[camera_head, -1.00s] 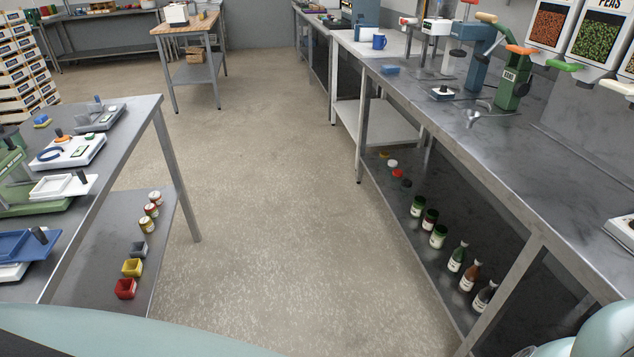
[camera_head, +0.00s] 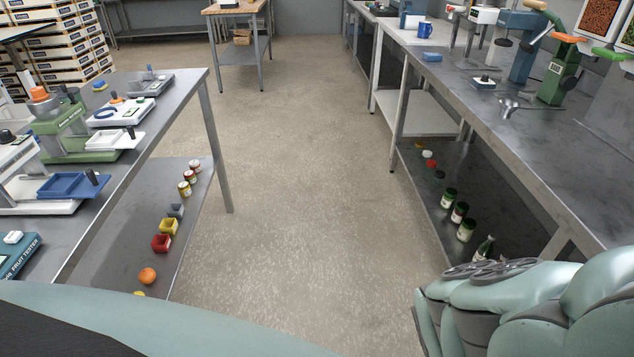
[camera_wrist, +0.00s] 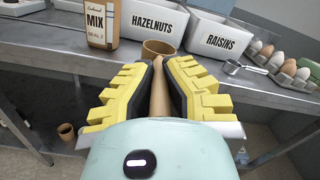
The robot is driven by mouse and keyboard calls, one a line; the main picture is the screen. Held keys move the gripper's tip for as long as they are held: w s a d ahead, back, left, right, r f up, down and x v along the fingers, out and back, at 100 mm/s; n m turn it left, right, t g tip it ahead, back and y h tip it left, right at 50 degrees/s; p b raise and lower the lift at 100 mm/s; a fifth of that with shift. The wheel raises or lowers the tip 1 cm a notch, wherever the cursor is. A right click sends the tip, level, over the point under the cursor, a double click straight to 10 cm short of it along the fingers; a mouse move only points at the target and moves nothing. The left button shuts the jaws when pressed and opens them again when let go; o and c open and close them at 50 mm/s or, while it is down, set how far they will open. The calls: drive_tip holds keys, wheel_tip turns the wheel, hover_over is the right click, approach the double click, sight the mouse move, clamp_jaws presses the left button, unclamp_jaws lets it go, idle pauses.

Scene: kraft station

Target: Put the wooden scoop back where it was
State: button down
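My gripper (camera_wrist: 158,90), with yellow ribbed fingers, shows in the wrist view. It is shut on the wooden scoop (camera_wrist: 160,48). The scoop's tan handle runs between the fingers and its round cup shows beyond the fingertips. The cup is in front of a white bin labelled HAZELNUTS (camera_wrist: 152,22); I cannot tell whether it touches anything. A RAISINS bin (camera_wrist: 222,42) stands to its right and a brown MIX bag (camera_wrist: 101,22) to its left. The gripper and scoop are not visible in the head view.
In the wrist view, a metal scoop (camera_wrist: 236,67) and an egg tray (camera_wrist: 292,72) lie right on the steel bench. In the head view, clear floor (camera_head: 290,190) runs between the left bench (camera_head: 178,92) and the right bench (camera_head: 490,125).

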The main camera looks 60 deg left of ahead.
drive_tip(key=w+d+f+p, duration=0.2)
drive_tip(key=w+d+f, duration=0.2)
drive_tip(key=w+d, duration=0.4)
drive_tip(key=shift+w+d+f, duration=0.4)
drive_tip(key=shift+w, duration=0.6)
drive_tip(key=shift+f, duration=0.2)
drive_tip(key=c, duration=1.1)
unclamp_jaws()
drive_tip(key=shift+c, duration=0.2)
drive_tip(key=shift+r, duration=0.15)
